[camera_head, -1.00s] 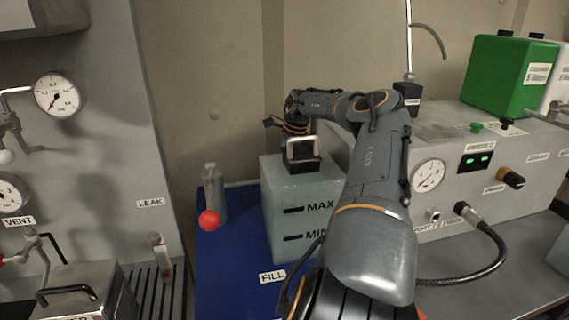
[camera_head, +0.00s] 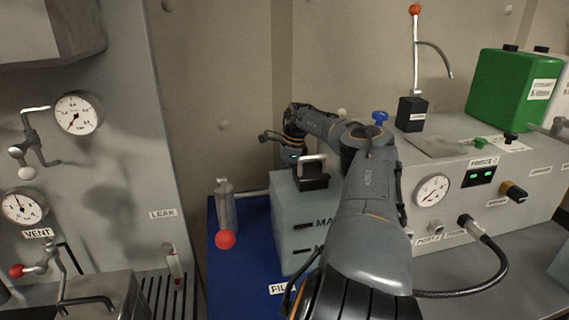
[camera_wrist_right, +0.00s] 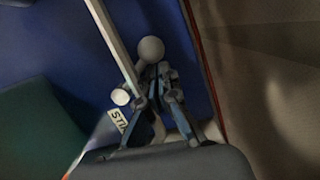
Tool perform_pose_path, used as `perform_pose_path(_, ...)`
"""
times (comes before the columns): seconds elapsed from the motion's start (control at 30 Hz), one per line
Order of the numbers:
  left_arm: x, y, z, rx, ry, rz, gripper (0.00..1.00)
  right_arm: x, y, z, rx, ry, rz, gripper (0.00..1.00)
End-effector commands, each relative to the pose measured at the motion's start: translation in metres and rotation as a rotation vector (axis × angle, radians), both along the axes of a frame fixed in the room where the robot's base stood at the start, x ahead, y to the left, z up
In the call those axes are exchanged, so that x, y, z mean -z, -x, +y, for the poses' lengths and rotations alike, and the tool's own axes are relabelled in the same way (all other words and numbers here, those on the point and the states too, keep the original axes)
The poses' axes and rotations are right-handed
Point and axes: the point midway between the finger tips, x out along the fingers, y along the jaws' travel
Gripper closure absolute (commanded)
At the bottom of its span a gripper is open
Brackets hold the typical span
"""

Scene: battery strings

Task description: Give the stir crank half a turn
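The stir crank itself is not visible in the head view. In the right wrist view a white label reading "STI", partly covered (camera_wrist_right: 118,121), lies beside my right gripper (camera_wrist_right: 153,86). A grey ball knob (camera_wrist_right: 150,48) stands just beyond the fingertips, and a smaller white ball (camera_wrist_right: 120,97) is at their left. I cannot tell which of these belongs to the crank, or whether the fingers touch or close on anything. My left gripper is not in view.
A cylinder with a red ball (camera_head: 225,239) stands left of the tank on the blue base (camera_head: 240,285). A gauge panel (camera_head: 120,190) is at left. At right is a grey console (camera_head: 455,215) with a hose, a green canister (camera_head: 510,92) and an upright lever.

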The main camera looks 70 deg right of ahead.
Motion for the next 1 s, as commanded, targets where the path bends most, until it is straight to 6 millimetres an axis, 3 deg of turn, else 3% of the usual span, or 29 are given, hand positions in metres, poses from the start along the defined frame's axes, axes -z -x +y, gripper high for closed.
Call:
perform_pose_path(0.43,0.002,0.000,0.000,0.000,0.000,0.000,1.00,0.000,-0.013,0.017,0.000,0.000,-0.002,1.00)
perform_pose_path(0.6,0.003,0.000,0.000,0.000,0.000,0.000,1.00,0.001,-0.018,0.025,-0.140,-0.004,-0.007,1.00)
perform_pose_path(0.77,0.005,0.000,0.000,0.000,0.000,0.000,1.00,0.000,-0.019,0.032,-0.137,0.001,0.000,1.00)
perform_pose_path(1.0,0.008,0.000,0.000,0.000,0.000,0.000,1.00,0.001,-0.020,0.041,-0.276,0.000,0.000,1.00)
